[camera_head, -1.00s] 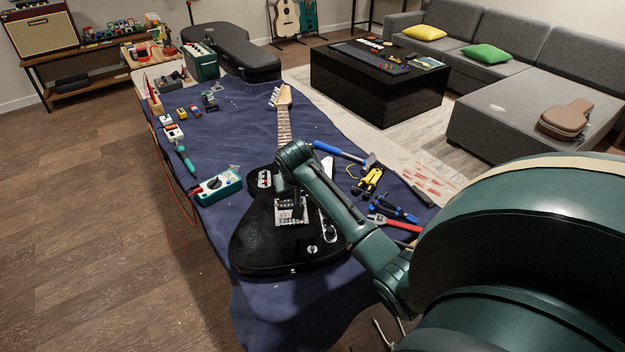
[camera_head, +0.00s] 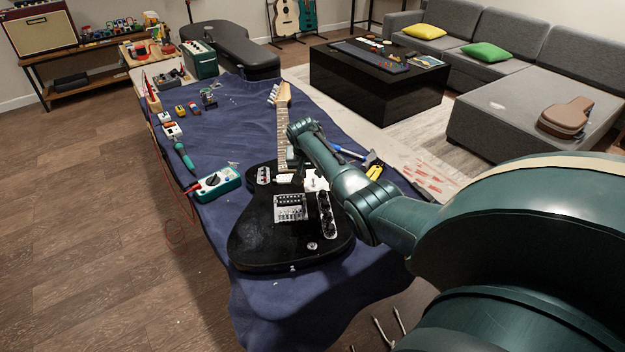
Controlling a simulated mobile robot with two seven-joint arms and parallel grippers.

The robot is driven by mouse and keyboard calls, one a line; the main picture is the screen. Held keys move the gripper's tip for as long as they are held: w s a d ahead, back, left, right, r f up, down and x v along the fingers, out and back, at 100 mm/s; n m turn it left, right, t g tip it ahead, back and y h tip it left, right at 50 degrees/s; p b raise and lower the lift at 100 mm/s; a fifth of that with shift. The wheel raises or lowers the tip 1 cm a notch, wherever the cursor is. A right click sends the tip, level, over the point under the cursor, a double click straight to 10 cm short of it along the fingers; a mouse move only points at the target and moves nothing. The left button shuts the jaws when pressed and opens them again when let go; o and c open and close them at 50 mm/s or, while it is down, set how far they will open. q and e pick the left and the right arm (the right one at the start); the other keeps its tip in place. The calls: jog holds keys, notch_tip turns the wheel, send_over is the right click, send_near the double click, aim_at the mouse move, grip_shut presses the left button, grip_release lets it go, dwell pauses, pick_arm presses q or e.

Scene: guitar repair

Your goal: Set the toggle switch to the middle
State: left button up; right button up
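The black electric guitar (camera_head: 262,225) lies on the blue cloth, its neck pointing to the back. A dark control plate with knobs (camera_head: 327,215) is on the right side of its body. The toggle switch is too small to make out clearly. My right gripper (camera_head: 290,166) points down over the guitar where the neck meets the body, above and left of the control plate. Its fingers are small and dark, so I cannot tell their opening or any contact. My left gripper is not in view.
A green multimeter (camera_head: 216,184) lies left of the guitar. A blue-handled hammer (camera_head: 350,154) and yellow-handled pliers (camera_head: 374,172) lie to the right, partly behind my arm. A dark guitar case (camera_head: 235,52) is at the back. The cloth in front of the guitar is clear.

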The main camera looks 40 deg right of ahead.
aim_at(313, 179)
jog(key=shift+b+x, duration=0.8)
jog(key=shift+x, duration=0.95)
grip_shut()
